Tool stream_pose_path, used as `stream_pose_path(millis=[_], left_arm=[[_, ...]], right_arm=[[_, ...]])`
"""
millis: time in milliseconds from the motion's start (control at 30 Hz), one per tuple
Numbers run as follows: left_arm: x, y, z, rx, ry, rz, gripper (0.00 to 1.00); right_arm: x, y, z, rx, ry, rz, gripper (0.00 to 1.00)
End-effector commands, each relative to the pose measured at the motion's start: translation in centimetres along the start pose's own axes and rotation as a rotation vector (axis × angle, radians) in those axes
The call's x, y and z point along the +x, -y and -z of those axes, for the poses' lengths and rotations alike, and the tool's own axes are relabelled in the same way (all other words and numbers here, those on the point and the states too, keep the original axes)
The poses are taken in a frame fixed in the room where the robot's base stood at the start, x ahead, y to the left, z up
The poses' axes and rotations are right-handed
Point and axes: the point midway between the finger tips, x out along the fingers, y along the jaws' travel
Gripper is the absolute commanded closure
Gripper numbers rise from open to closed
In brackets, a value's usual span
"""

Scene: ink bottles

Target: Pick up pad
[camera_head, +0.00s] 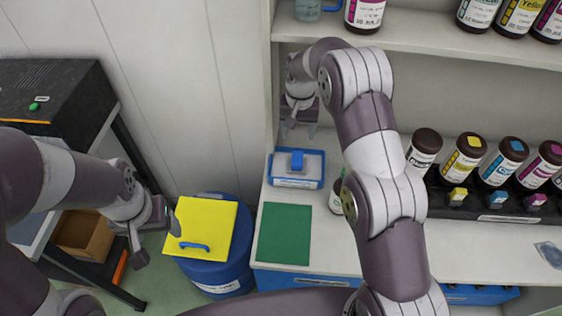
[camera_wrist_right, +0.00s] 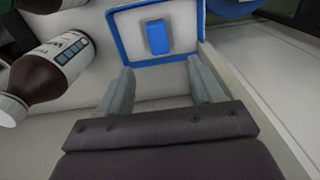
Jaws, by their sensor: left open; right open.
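A white block with a blue rim and a blue handle (camera_head: 297,182), which looks like the pad, lies on the white counter at its left end. It also shows in the right wrist view (camera_wrist_right: 186,46), ahead of the fingertips. My right gripper (camera_head: 300,130) is open and empty, behind the block in the head view and apart from it. In the right wrist view the two grey fingers of this gripper (camera_wrist_right: 163,82) point toward the block, with its handle between their lines. My left gripper (camera_head: 158,240) is open and empty, beside the yellow sheet.
A flat green mat (camera_head: 285,234) lies in front of the block. A yellow sheet (camera_head: 207,222) with a blue handle lies on a blue drum (camera_head: 225,274). Brown ink bottles (camera_head: 463,157) stand in a rack at right. A shelf (camera_head: 420,32) with bottles overhangs the counter.

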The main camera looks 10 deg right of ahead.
Motion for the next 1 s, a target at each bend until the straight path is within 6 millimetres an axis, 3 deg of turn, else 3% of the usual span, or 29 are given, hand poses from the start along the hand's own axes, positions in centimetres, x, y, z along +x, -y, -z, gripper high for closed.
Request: stream_pose_path(millis=[200, 467, 600, 700, 900, 967, 1000], left_arm=[[-1.5, 0.0, 0.2, 0.0, 0.0, 0.0, 0.3], [-3.0, 0.0, 0.4, 0.0, 0.0, 0.0, 0.3], [-3.9, 0.0, 0.5, 0.0, -0.001, 0.0, 0.3], [-4.0, 0.0, 0.5, 0.0, 0.0, 0.0, 0.3], [-3.9, 0.0, 0.5, 0.0, 0.0, 0.0, 0.3], [-3.9, 0.0, 0.5, 0.0, 0.0, 0.0, 0.3], [-3.9, 0.0, 0.5, 0.0, 0.0, 0.0, 0.3]], right_arm=[[4.6, -0.1, -0.1, 0.001, 0.006, -0.002, 0.34], [8.1, -0.2, -0.3, 0.0, 0.006, -0.002, 0.34], [10.8, -0.2, -0.3, 0.0, 0.003, -0.001, 0.34], [11.9, -0.2, -0.2, 0.0, 0.001, -0.001, 0.34], [12.1, -0.2, -0.2, 0.0, 0.0, 0.0, 0.34], [12.1, -0.2, -0.2, 0.0, 0.0, 0.0, 0.5], [12.1, -0.2, -0.2, 0.0, 0.0, 0.0, 0.63]])
